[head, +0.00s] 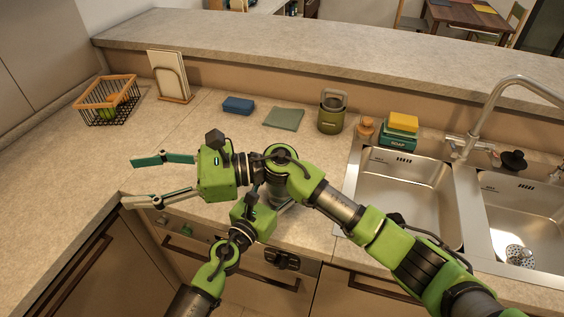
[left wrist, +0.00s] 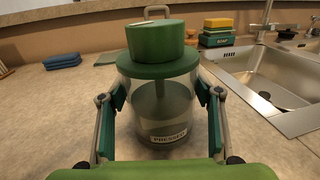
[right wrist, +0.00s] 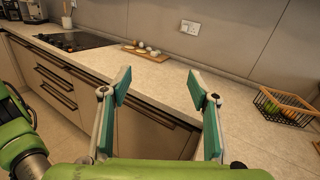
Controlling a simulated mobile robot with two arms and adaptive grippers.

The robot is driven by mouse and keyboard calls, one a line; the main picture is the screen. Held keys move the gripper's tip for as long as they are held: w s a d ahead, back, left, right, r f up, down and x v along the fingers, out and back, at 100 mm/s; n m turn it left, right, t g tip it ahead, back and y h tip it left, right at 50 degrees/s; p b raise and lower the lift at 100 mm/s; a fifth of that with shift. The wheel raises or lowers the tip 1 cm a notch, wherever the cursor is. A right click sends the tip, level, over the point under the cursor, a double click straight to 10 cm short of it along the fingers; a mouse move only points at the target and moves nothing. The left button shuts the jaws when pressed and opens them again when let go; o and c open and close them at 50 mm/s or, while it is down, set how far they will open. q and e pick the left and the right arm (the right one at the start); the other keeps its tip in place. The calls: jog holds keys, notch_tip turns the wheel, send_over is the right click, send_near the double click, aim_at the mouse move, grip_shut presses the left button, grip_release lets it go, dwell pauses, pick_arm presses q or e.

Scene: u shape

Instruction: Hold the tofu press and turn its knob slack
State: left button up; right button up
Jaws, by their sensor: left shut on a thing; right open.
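The tofu press (left wrist: 160,103) stands upright on the counter in the left wrist view. It has a clear round body with a "PRESSED" label, a green lid and a wide green knob (left wrist: 155,42) on top. My left gripper (left wrist: 162,98) is shut on the body from both sides, below the lid. In the head view the press and my left fingers are hidden behind my right arm. My right gripper (head: 150,180) is open and empty, to the left of my left arm, over the counter's front corner. Its spread fingers (right wrist: 160,95) also show in the right wrist view, apart from the knob.
The sink (head: 408,190) is right. The left counter is mostly clear.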

jog(key=w+d+m+t, duration=0.3)
jog(key=d+m+t, duration=0.25)
jog(key=m, duration=0.45)
jog(key=w+d+r+m+t, duration=0.15)
jog(key=d+m+t, duration=0.35)
jog(key=m, duration=0.5)
jog(key=w+d+m+t, duration=0.4)
jog(key=m+t, duration=0.3)
jog(key=m, duration=0.4)
jog(key=s+d+f+m+t+h, duration=0.3)
jog(key=d+f+m+h, duration=1.1)
jog(key=m, duration=0.8)
jog(key=w+a, duration=0.1)
jog(key=w, duration=0.2)
jog(key=w+a+y, duration=0.1)
jog(key=w, duration=0.3)
jog(key=w+a+y, duration=0.1)
jog(key=w, duration=0.3)
jog(key=shift+a+r, duration=0.2)
jog(key=shift+r, duration=0.05)
jog(key=shift+g, duration=0.25)
jog(key=c, duration=1.1)
